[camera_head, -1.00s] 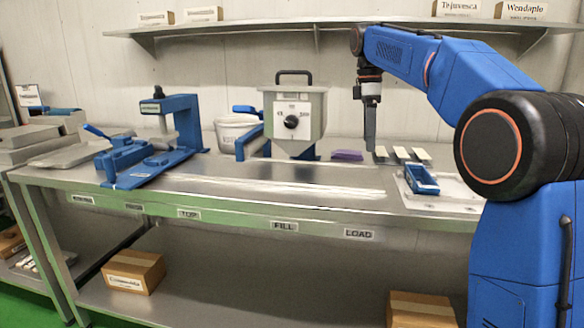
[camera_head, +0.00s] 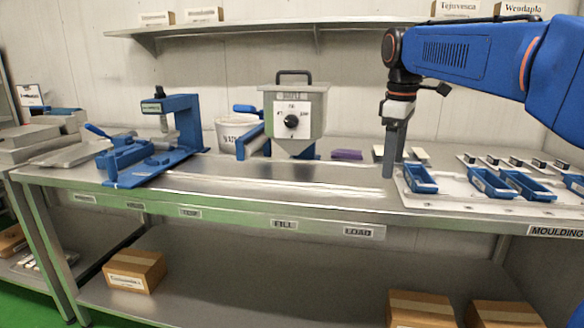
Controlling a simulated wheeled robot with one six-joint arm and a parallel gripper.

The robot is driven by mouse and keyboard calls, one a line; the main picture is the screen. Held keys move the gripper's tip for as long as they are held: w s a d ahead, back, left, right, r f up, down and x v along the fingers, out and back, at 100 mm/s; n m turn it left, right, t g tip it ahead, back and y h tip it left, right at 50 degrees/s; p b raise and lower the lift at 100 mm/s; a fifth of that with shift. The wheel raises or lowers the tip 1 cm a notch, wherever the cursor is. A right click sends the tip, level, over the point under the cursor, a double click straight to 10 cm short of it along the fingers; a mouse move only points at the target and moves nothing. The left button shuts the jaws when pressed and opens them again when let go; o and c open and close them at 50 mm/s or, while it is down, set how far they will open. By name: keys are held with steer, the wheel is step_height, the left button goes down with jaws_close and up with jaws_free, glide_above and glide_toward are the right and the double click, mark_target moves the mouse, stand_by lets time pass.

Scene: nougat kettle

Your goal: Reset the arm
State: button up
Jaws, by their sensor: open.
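My blue arm comes in from the upper right. My gripper (camera_head: 389,170) hangs pointing down over the right part of the steel bench (camera_head: 270,185), just left of the white tray with blue moulds. It shows edge-on, with nothing visible held in it. I cannot tell how far its tips are above the bench. The grey kettle (camera_head: 312,120) with its black dial stands left of the gripper, apart from it.
Several blue moulds (camera_head: 488,185) sit on the white tray (camera_head: 440,200) at right. A purple block (camera_head: 347,154) lies behind. A blue press (camera_head: 170,140) stands at left, beside a white bucket (camera_head: 232,133). The bench front middle is clear. Cardboard boxes (camera_head: 134,270) lie on the lower shelf.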

steer(key=s+d+f+m+t, duration=0.1)
steer(key=s+f+m, duration=0.4)
steer(key=s+f, duration=0.7)
steer(key=s+d+f+m+t, duration=0.2)
steer(key=s+f+m, duration=0.4)
steer(key=s+f, duration=0.7)
steer(key=s+d, duration=0.1)
steer(key=s, duration=0.3)
steer(key=shift+s+f+t, duration=0.3)
